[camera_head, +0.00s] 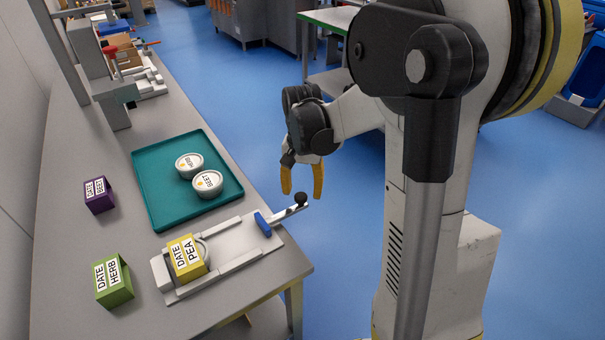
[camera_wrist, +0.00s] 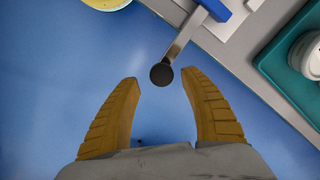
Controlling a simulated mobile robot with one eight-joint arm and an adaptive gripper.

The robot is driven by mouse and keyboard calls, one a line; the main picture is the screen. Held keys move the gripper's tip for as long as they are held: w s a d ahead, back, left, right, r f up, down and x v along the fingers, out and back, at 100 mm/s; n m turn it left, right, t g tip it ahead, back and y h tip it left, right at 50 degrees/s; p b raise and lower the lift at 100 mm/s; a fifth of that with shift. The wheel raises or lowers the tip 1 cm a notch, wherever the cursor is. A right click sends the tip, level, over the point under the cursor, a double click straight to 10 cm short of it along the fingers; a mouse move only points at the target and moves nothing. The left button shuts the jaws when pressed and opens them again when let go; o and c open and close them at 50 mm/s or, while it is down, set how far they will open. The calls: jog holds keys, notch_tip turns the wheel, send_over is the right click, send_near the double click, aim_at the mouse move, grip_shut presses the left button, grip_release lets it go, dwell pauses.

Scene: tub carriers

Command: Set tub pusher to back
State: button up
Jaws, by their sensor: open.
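The tub pusher is a blue block (camera_head: 263,225) on a grey bar with a black ball knob (camera_head: 301,199). It sits at the right end of the grey carrier (camera_head: 235,240), and its bar sticks out past the table edge. A yellow DATE PEA sleeve (camera_head: 187,257) stands at the carrier's left end, around a tub that it partly hides. My gripper (camera_head: 302,194) is open and empty, with fingers pointing down beside the knob. In the wrist view the black knob (camera_wrist: 161,75) lies ahead of the gap between the fingertips (camera_wrist: 160,82), apart from both.
A teal tray (camera_head: 160,208) with two white lidded tubs (camera_head: 207,184) stands behind the carrier. A purple box (camera_head: 99,195) and a green DATE HERB box (camera_head: 113,281) stand on the left. Grey fixtures (camera_head: 112,90) stand farther back. Blue floor lies open right of the table.

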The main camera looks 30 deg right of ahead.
notch_tip(320, 180, up, 10)
dwell(0.3)
dwell(0.3)
